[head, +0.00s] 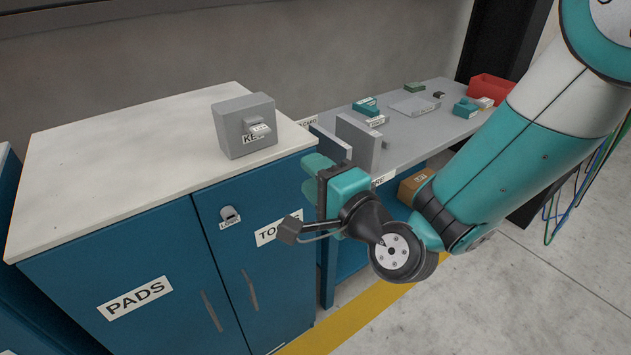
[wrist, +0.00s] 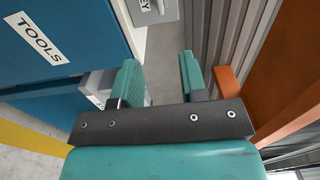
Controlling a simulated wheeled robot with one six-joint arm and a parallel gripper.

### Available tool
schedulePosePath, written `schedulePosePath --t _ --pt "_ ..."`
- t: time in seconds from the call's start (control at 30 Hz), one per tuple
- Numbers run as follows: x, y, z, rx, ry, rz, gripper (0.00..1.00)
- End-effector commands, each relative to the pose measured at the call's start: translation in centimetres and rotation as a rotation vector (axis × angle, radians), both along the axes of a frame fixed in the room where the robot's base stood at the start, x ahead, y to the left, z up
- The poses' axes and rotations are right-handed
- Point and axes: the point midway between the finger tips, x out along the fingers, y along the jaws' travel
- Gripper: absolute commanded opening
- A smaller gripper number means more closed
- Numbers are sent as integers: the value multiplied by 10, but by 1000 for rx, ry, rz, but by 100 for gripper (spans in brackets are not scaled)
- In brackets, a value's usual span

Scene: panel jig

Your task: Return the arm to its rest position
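My gripper (head: 316,178) hangs in front of the right end of the blue cabinet (head: 150,265) in the head view, near the gap beside the grey bench. In the wrist view my gripper (wrist: 160,82) shows two teal fingers spread apart with nothing between them. My arm reaches in from the upper right, and the fingers point toward the cabinet side. The gripper hides part of the cabinet's right edge in the head view.
A grey key box (head: 245,125) stands on the cabinet's white top. The grey bench (head: 420,130) carries small teal and grey parts and a red bin (head: 490,88). A cardboard box (head: 414,184) sits below. Open floor (head: 500,290) lies at lower right.

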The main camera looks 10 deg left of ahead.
Motion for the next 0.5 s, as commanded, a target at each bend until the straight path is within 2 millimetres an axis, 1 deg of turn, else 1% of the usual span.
schedulePosePath --t 0.17,0.27,0.37,0.4,0.47,0.5 --pt "0 -1 4 -17 -5 11 39" --pt "-2 -5 15 -94 -29 57 39" --pt "-8 -17 31 -247 -73 145 39" --pt "-13 -25 37 -322 -94 189 39" --pt "-22 -41 44 -446 -124 260 39" --pt "-30 -52 48 -528 -141 309 39"
